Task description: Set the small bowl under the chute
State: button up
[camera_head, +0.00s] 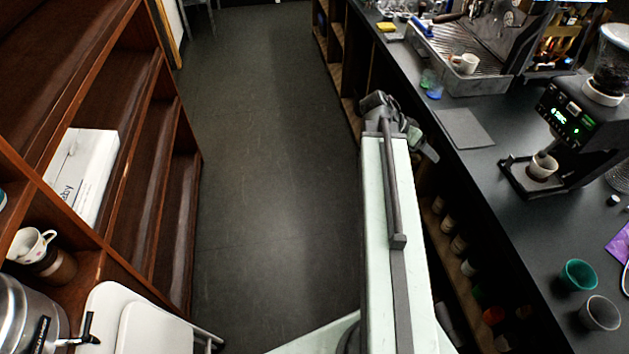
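A black grinder (590,128) with a lit green display stands on the counter at the right. A small pale bowl or cup (542,171) sits on its base tray, beneath the grinder's front, where the chute would be; the chute itself is hard to make out. A small green bowl (578,275) and a grey bowl or cup (600,313) stand on the counter nearer to me; I cannot tell which is the task's bowl. My gripper (428,150) is by the counter's front edge, left of the grinder and apart from all of these. Its fingers are too small and dark to read.
A dark mat (465,128) lies on the counter between my gripper and the grinder. An espresso machine (490,45) with a white cup (464,63) stands farther back. Blue-green glasses (433,86) stand near the edge. A purple item (619,243) lies at right. The floor aisle (265,150) is clear.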

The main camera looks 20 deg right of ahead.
jog(key=w+a+f+n+t+y, duration=0.1)
jog(key=a+n, duration=0.4)
jog(key=a, duration=0.9)
jog(key=w+a+f+n+t+y, duration=0.1)
jog(key=w+a+f+n+y, duration=0.2)
jog(key=a, duration=1.1)
jog(key=w+a+f+n+y, duration=0.2)
jog(key=w+a+n+y, duration=0.2)
jog(key=a, duration=1)
jog(key=w+n, duration=0.1)
jog(key=n, duration=0.2)
jog(key=shift+f+n+t, duration=0.3)
jog(key=shift+t, duration=0.1)
jog(key=shift+w, duration=0.1)
